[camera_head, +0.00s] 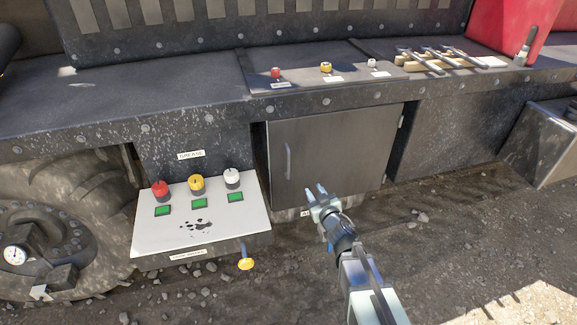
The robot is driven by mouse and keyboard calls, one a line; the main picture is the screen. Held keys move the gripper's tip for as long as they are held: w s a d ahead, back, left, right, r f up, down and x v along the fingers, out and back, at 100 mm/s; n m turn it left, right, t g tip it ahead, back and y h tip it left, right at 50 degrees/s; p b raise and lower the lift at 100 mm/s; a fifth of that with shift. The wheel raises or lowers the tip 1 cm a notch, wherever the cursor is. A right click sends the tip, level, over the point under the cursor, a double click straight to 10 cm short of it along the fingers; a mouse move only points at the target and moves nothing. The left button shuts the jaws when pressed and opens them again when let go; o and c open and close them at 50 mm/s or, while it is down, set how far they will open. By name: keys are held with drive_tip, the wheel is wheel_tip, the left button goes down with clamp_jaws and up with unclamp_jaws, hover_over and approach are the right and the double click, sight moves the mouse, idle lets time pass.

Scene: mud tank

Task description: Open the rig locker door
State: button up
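The rig locker door (330,158) is a flat grey panel set under the rig's deck, and it looks shut. Its upright bar handle (288,161) is near the door's left edge. My gripper (316,190) is in front of the lower middle of the door, to the right of and below the handle, and apart from it. Its two fingers are spread with nothing between them. My arm comes in from the bottom right and covers a little of the door's lower edge. A label below the door is partly hidden by my gripper.
A white panel (190,235) with red, yellow and white knobs juts out left of the door. A yellow-ended lever (246,263) hangs at its front. A deck (150,105) overhangs the door. A wheel (60,215) stands far left. Gravel ground (460,230) at right is mostly clear.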

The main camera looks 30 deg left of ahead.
sight(289, 166)
drive_tip(key=w+a+y, duration=0.1)
drive_tip(key=a, duration=0.3)
drive_tip(key=w+a+r, duration=0.1)
drive_tip(key=w+a, duration=0.1)
drive_tip(key=a, duration=0.3)
drive_tip(key=w+a+r+g+y, duration=0.1)
drive_tip(key=w+a, duration=0.1)
drive_tip(key=a, duration=0.2)
drive_tip(key=shift+w+a+r+m+y, duration=0.15)
drive_tip(key=shift+w+a+m+y, duration=0.05)
drive_tip(key=shift+w+m+y, duration=0.1)
drive_tip(key=shift+s, duration=0.1)
clamp_jaws()
idle(0.4)
